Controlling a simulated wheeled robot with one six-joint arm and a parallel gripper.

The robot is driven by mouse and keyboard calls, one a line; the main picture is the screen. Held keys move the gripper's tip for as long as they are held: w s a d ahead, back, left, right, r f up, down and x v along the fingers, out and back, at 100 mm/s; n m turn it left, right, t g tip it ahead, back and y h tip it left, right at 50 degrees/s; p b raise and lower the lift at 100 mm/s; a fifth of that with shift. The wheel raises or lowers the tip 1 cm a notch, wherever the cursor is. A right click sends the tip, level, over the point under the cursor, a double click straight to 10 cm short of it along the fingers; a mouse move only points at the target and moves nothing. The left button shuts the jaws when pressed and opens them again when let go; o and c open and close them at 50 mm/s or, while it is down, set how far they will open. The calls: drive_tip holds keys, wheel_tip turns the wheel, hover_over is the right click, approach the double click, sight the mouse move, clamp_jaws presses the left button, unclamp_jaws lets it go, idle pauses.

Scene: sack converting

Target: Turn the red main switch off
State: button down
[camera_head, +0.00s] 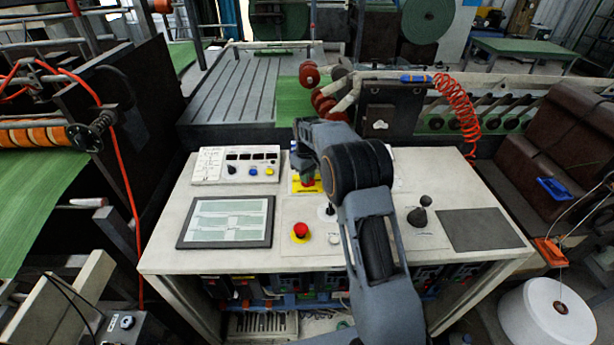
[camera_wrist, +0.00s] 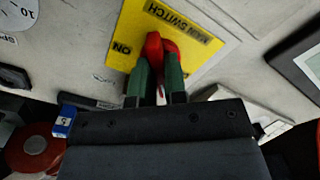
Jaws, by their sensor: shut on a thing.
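The red main switch (camera_wrist: 154,44) is a handle on a yellow plate (camera_wrist: 187,20) that reads "MAIN SWITCH" and "ON". In the wrist view my gripper (camera_wrist: 157,76) has its two green fingers shut on the red handle, one on each side. In the head view the yellow plate (camera_head: 297,187) lies on the console's far middle, with my gripper (camera_head: 307,178) over it and a bit of red showing. The handle's far side and any "OFF" mark are hidden or out of frame.
A red emergency button (camera_head: 301,230) on a yellow ring stands in front of the switch. A display (camera_head: 229,222) and a knob panel (camera_head: 236,165) are on the left. A black joystick (camera_head: 418,215) and a dark pad (camera_head: 480,230) are on the right.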

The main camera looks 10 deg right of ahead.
drive_tip(key=shift+r+n, duration=0.1)
drive_tip(key=shift+n, duration=0.5)
drive_tip(key=c, duration=1.2)
unclamp_jaws()
drive_tip(key=shift+a, duration=0.1)
drive_tip(key=shift+o, duration=0.2)
wheel_tip(320, 180, up, 14)
drive_tip(key=shift+b, duration=0.4)
